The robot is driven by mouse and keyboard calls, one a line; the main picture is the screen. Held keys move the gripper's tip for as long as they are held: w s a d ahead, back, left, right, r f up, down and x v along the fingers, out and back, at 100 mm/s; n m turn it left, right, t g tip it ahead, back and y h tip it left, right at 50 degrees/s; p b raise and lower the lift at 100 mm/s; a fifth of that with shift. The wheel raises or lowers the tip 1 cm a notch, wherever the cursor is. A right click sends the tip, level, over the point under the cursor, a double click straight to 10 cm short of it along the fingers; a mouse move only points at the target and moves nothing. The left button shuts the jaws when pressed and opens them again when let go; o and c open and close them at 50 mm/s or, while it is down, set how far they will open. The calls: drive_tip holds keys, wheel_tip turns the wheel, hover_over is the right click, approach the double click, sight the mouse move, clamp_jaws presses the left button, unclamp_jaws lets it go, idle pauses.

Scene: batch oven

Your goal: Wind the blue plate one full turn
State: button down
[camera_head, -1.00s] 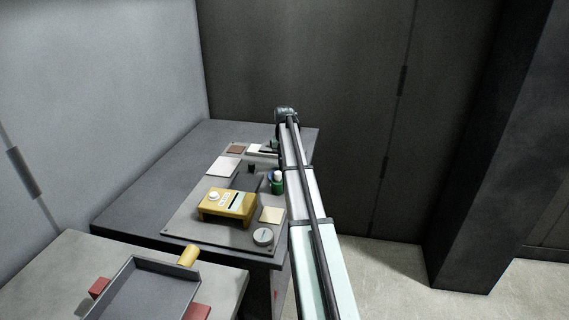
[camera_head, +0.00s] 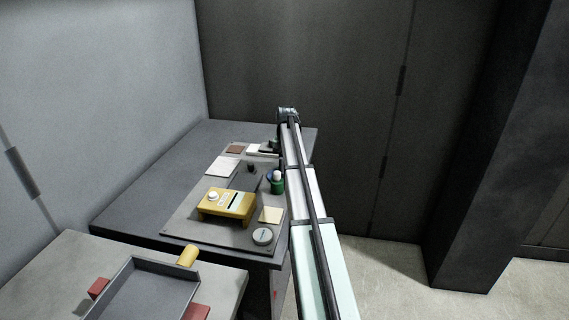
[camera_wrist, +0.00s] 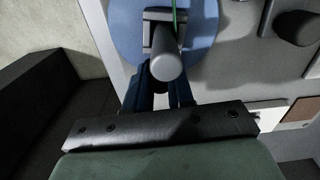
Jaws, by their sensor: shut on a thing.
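The blue plate (camera_wrist: 125,32) fills the top middle of the wrist view as a round disc on a light grey panel. A grey rounded handle (camera_wrist: 168,66) stands out from it, with a dark bracket and a thin green line behind. My gripper (camera_wrist: 164,76) reaches in from below with its blue fingers shut on the handle. The fingertips are partly hidden by the handle. In the head view only a small blue part of the plate (camera_head: 269,175) shows, beside my arm, and my fingers cannot be made out there.
A grey tray (camera_head: 150,294) with a yellow handle stands at front left. A dark wall rises behind; floor is clear at right.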

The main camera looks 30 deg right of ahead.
drive_tip(key=shift+s+d+m, duration=0.15)
drive_tip(key=shift+s+m, duration=0.15)
drive_tip(key=shift+m, duration=0.55)
drive_tip(key=shift+s+d+m, duration=0.1)
drive_tip(key=shift+s+m, duration=0.2)
drive_tip(key=shift+m, duration=0.55)
drive_tip(key=shift+s+d+m, duration=0.1)
drive_tip(key=shift+s+m, duration=0.15)
drive_tip(key=shift+m, duration=0.4)
drive_tip(key=shift+s+m, duration=0.25)
drive_tip(key=shift+m, duration=0.7)
drive_tip(key=c, duration=1)
unclamp_jaws()
drive_tip(key=shift+r, duration=0.1)
wheel_tip(320, 180, up, 14)
drive_tip(key=shift+f, duration=0.2)
